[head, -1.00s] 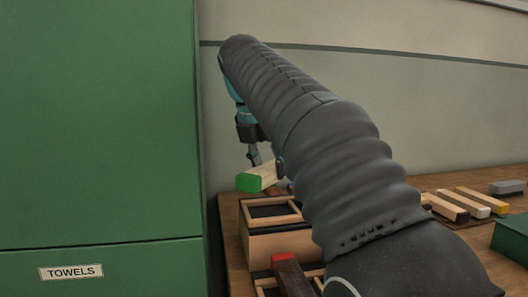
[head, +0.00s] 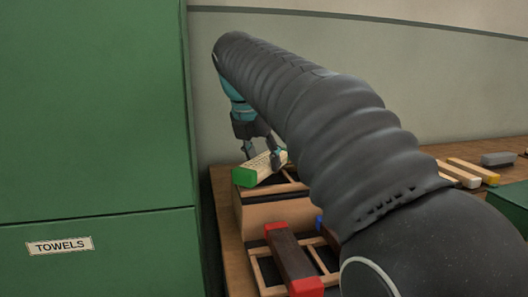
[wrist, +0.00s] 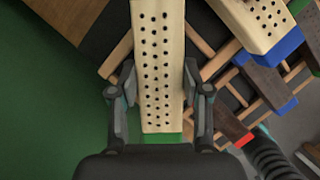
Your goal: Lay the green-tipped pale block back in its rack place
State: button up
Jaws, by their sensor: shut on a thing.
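The pale block (head: 262,167) has a green tip (head: 243,177) toward the head camera and rows of dark holes on top. My gripper (head: 263,153) is shut on it, and in the wrist view its fingers stand on both sides of the block (wrist: 158,60). The block lies over the left part of the rack's raised tier (head: 265,212). I cannot tell whether it touches the rack. In the wrist view the rack's wooden slats (wrist: 117,55) and dark floor show on both sides of it. The block's far end is cut off there.
A dark block with red tips (head: 290,252) lies in the lower rack tier. Another holed pale block with a blue tip (wrist: 250,18) lies right of mine in the wrist view. A green cabinet (head: 90,110) stands close on the left. Several blocks lie at right (head: 470,170).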

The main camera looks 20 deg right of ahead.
jog(key=shift+f+b, duration=0.35)
jog(key=shift+f, duration=0.4)
dwell(0.5)
jog(key=o, duration=1.4)
jog(key=shift+c, duration=0.2)
jog(key=shift+r, duration=0.1)
